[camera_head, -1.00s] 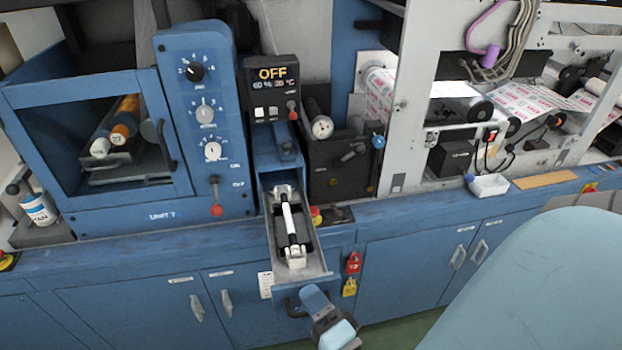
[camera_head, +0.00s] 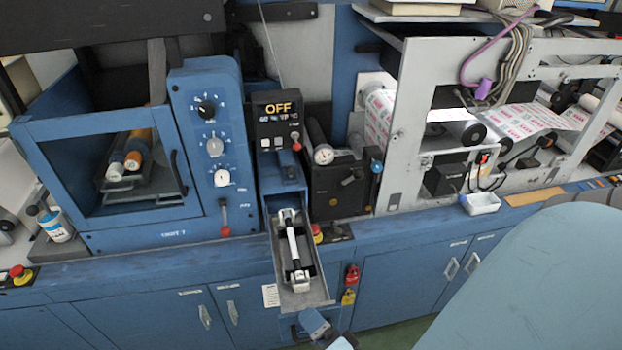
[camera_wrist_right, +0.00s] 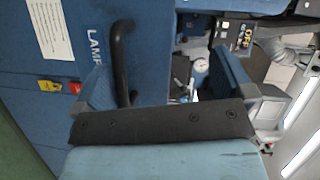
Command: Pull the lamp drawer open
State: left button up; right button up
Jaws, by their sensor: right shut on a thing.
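The lamp drawer (camera_head: 318,294) stands pulled out from the blue machine front in the head view. A white lamp with dark end parts (camera_head: 292,245) lies lengthwise in its tray. My right gripper (camera_head: 316,325) is at the drawer's front end, at the bottom edge of the head view. In the right wrist view, a black bar handle (camera_wrist_right: 122,60) on the blue front lettered "LAMP" lies between the fingers of my right gripper (camera_wrist_right: 165,80). The gripper is shut on this handle. The exact contact is partly hidden. My left gripper is not in view.
A control box reading "OFF" (camera_head: 279,107) stands above the drawer. Blue cabinet doors with handles (camera_head: 450,270) line the front. My pale blue arm covers the lower right.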

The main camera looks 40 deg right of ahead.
notch_tip(320, 180, up, 17)
jog(key=w+m+t+h, duration=0.1)
jog(key=w+m+t, duration=0.1)
jog(key=t, duration=0.1)
jog(key=f+g, duration=0.1)
jog(key=f, duration=0.4)
jog(key=s+f+n+g, duration=0.1)
jog(key=f, duration=0.4)
jog(key=s+f+y, duration=0.1)
jog(key=f, duration=0.5)
jog(key=shift+a+f+n+g, duration=0.1)
jog(key=shift+a+n+g, duration=0.05)
jog(key=shift+n+g, duration=0.25)
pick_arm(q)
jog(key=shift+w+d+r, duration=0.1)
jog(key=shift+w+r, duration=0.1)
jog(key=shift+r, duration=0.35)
pick_arm(e)
jog(key=shift+s, duration=0.1)
